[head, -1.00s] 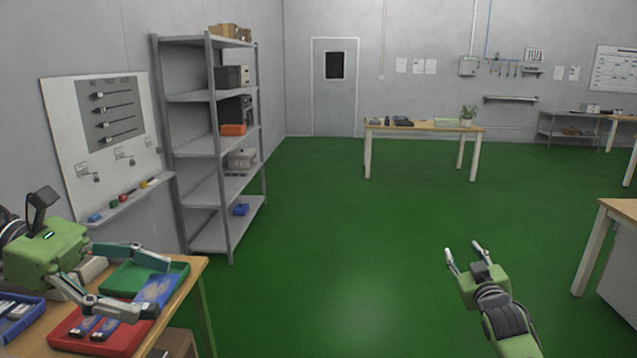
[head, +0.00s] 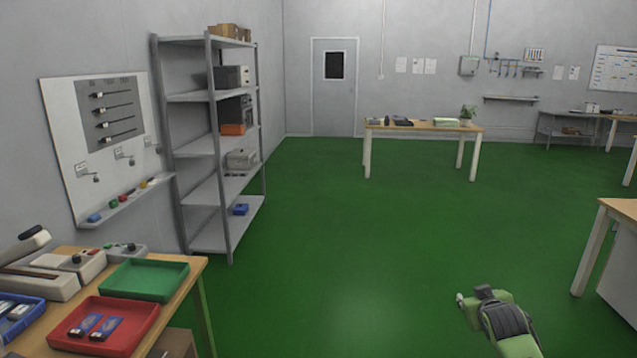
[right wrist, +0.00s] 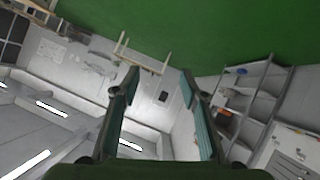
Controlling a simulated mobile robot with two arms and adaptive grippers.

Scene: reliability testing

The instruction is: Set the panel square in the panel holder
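No panel or panel holder can be made out for certain in the views now. My right gripper (head: 466,297) is at the lower right of the head view, over the green floor, away from the tables. In the right wrist view its two fingers (right wrist: 160,78) stand apart with nothing between them. My left gripper is out of view.
The wooden table (head: 199,277) at lower left holds an empty green tray (head: 145,279), a red tray (head: 128,341) with two blue packs (head: 96,327), a blue bin (head: 37,313) and lever devices (head: 50,275). A grey shelf (head: 188,190) stands behind. The floor is open.

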